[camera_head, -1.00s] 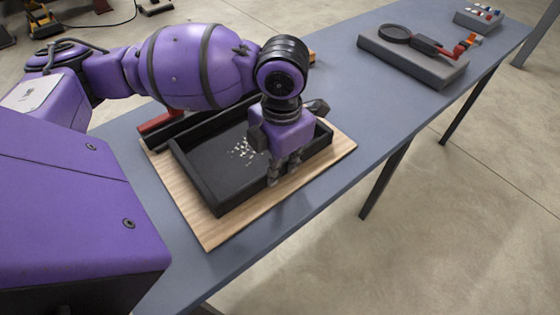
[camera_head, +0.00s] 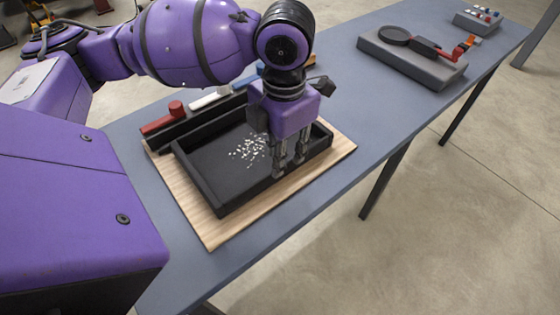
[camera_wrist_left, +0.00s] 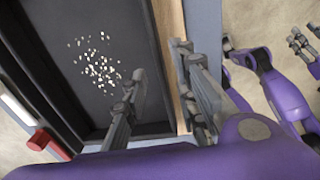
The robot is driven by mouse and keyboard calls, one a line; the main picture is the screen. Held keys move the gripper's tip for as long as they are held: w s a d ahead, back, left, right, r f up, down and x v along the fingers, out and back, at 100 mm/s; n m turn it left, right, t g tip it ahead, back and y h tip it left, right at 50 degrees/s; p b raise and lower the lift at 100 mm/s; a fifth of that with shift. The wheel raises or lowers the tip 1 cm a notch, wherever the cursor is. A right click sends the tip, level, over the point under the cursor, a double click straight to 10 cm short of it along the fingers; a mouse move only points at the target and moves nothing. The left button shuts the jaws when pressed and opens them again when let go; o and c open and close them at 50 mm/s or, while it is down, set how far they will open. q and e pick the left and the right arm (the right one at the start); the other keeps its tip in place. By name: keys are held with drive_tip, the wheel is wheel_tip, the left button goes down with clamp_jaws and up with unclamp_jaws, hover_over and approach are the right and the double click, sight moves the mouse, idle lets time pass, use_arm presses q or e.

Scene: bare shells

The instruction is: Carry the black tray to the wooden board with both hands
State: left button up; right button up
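The black tray (camera_head: 222,183) lies flat on the wooden board (camera_head: 216,231), inside the board's edges. Several small white bits lie on the tray's floor; they also show in the wrist view of the tray (camera_wrist_left: 85,25). My left gripper (camera_head: 290,172) points down at the tray's near right wall. In the left wrist view its fingers (camera_wrist_left: 158,62) are apart, one on each side of that wall; whether they touch it I cannot tell. Purple arm parts with dark finger-like pieces show at the right of the wrist view; my right gripper's state is unclear.
Behind the tray stands a dark rack with a red-handled piece (camera_head: 163,122) and a white piece (camera_head: 210,98). Farther along the blue-grey table (camera_head: 340,100) are a grey block with a round black pan (camera_head: 395,34) and a button box (camera_head: 478,20).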

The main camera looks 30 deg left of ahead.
use_arm(q)
wheel_tip(320, 180, up, 7)
drive_tip(key=shift+f+p, duration=0.2)
drive_tip(key=shift+p, duration=0.2)
drive_tip(key=shift+d, duration=0.1)
